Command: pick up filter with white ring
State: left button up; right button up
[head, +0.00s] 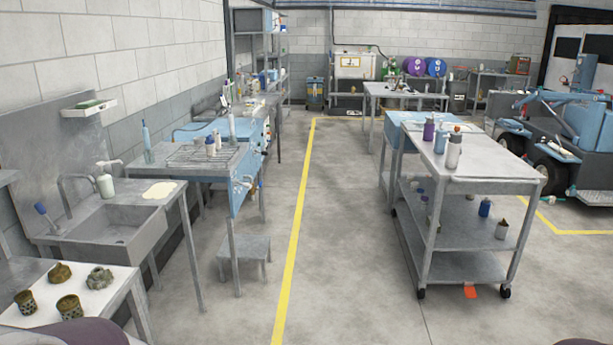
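I cannot make out a white ring on any filter at this size. On the white table at the lower left stand two brown, perforated-looking cylinders, a left one (26,302) and a right one (69,306), which may be filters. Behind them are a squat brown part (60,273) and a lumpy grey-green part (99,278). Neither gripper shows in the head view; only rounded parts, likely mine, show at the bottom corners.
A sink (118,236) and a blue parts washer (240,180) line the left wall, with a low stool (244,258) by them. A wheeled cart (484,187) holding bottles stands at the right. The floor aisle (340,230) between is clear. A blue vehicle (590,120) is far right.

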aim_at(216, 136)
jog(key=i+u, duration=0.2)
jog(key=i, duration=0.3)
jog(key=i+l+u, duration=0.2)
jog(key=i, duration=0.3)
jog(key=i+l+u, duration=0.25)
jog(key=i, duration=0.25)
jog(key=i+l+u, duration=0.2)
jog(key=i, duration=0.25)
jog(key=i+l, duration=0.15)
jog(key=i, duration=0.6)
jog(key=i+l, duration=0.1)
jog(key=i, duration=0.65)
